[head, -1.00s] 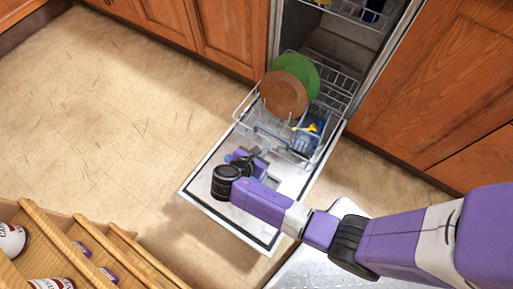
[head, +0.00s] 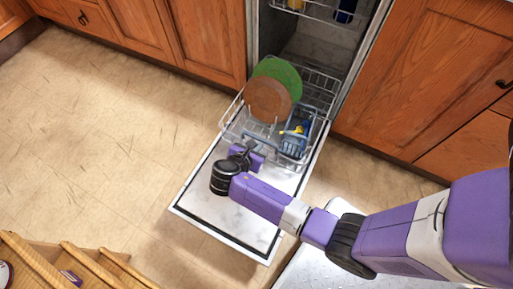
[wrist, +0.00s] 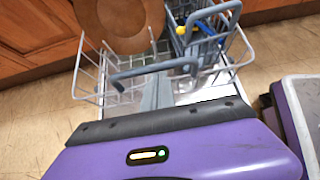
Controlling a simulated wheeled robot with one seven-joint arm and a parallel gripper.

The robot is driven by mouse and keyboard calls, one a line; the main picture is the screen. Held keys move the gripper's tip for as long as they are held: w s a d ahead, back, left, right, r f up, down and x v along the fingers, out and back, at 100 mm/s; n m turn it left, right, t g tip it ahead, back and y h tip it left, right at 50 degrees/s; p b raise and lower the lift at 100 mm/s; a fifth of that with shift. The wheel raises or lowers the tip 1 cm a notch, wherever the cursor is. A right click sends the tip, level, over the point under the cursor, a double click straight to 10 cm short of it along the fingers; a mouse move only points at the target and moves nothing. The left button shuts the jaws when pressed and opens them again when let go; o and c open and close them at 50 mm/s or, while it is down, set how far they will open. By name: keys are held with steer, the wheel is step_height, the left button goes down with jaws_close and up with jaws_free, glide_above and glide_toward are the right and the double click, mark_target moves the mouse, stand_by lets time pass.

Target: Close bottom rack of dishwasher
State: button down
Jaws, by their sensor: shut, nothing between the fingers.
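The dishwasher's bottom rack (head: 231,127) is pulled out over the lowered door (head: 215,205). It holds a brown plate (head: 267,101), a green plate (head: 284,72) and a blue-grey cutlery basket (head: 298,138) with a yellow item. My gripper (head: 246,153) is low at the rack's front edge, above the door. In the wrist view my gripper (wrist: 157,95) is shut and empty, pointing at the rack's front wires (wrist: 88,80), with the basket (wrist: 205,35) beyond. I cannot tell whether the fingertips touch the rack.
The upper rack (head: 330,12) is above, inside the dishwasher. Wooden cabinets (head: 195,40) flank the opening. A wooden shelf or drawer unit (head: 75,258) is at the lower left. Open tiled floor (head: 110,140) lies left of the door.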

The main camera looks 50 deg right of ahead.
steer(key=w+d, duration=0.1)
steer(key=d, duration=0.5)
steer(key=w+d+p, duration=0.1)
steer(key=d, duration=0.5)
steer(key=w+d+p, duration=0.1)
steer(key=d, duration=0.5)
steer(key=shift+w, duration=0.2)
steer(key=w+d+b, duration=0.2)
steer(key=d+b, duration=0.1)
steer(key=d, duration=0.8)
steer(key=w+d+b, duration=0.2)
steer(key=d+b, duration=0.2)
steer(key=d, duration=0.7)
steer(key=shift+w+r, duration=0.15)
steer(key=shift+w, duration=0.05)
